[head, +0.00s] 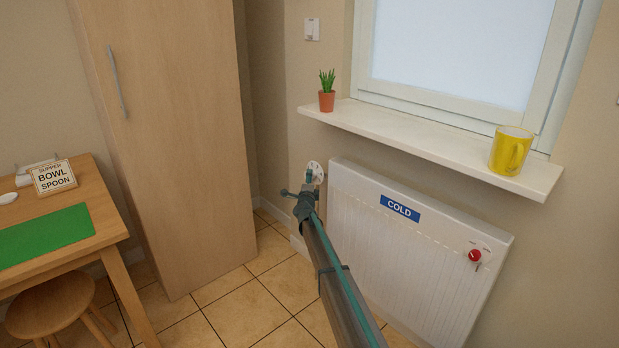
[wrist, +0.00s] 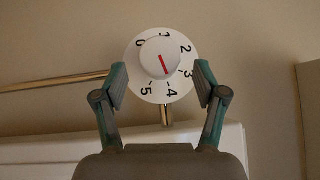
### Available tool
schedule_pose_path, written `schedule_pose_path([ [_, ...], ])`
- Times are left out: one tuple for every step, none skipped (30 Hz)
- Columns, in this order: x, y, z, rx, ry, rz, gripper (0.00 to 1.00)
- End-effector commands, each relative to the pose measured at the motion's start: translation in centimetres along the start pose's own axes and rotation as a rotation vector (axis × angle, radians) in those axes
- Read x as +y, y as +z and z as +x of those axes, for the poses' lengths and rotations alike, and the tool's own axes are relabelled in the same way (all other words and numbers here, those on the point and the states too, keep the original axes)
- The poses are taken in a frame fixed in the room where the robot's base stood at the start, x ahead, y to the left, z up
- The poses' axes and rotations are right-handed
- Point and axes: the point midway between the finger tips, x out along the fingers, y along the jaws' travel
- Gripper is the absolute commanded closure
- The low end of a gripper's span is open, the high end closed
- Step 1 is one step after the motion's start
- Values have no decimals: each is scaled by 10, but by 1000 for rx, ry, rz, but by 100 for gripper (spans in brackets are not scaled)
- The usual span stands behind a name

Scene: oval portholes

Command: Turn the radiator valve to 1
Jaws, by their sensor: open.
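The radiator valve is a white round dial (wrist: 143,82) with black numbers 0 to 5 and a raised centre knob. Its red line (wrist: 163,66) points down and slightly right, towards the 4. In the head view the valve (head: 316,170) is at the radiator's left end, partly behind my gripper (head: 305,191). In the wrist view my gripper (wrist: 161,75) is open, with one finger on each side of the dial. Gaps show between the fingers and the knob. I cannot tell how far the fingertips are from the dial in depth.
The white radiator (head: 370,245) has a blue COLD sign (head: 400,208) and a red knob (head: 475,256). Above it, the windowsill (head: 430,150) holds a potted plant (head: 327,92) and a yellow mug (head: 510,150). A tall cabinet (head: 175,140) stands left, with tiled floor between.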

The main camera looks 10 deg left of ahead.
Motion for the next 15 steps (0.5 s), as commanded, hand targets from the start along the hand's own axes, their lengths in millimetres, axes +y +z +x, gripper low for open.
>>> schedule_pose_path([
  [1,0,14,1,-1,0,29],
  [1,0,18,1,-1,0,29],
  [1,0,24,1,-1,0,29],
  [1,0,28,1,-1,0,29],
  [0,0,32,1,-1,0,29],
  [0,0,36,1,-1,-1,29],
  [0,0,38,1,-1,-1,29],
  [0,0,40,0,-1,-1,29],
  [0,0,42,0,0,-1,29],
  [0,0,43,0,0,-1,29],
  [0,0,44,0,0,-1,29],
  [0,0,44,0,0,-1,29],
  [0,0,44,0,0,-1,29],
  [0,0,44,0,0,-1,29],
  [0,0,44,0,0,-1,29],
])
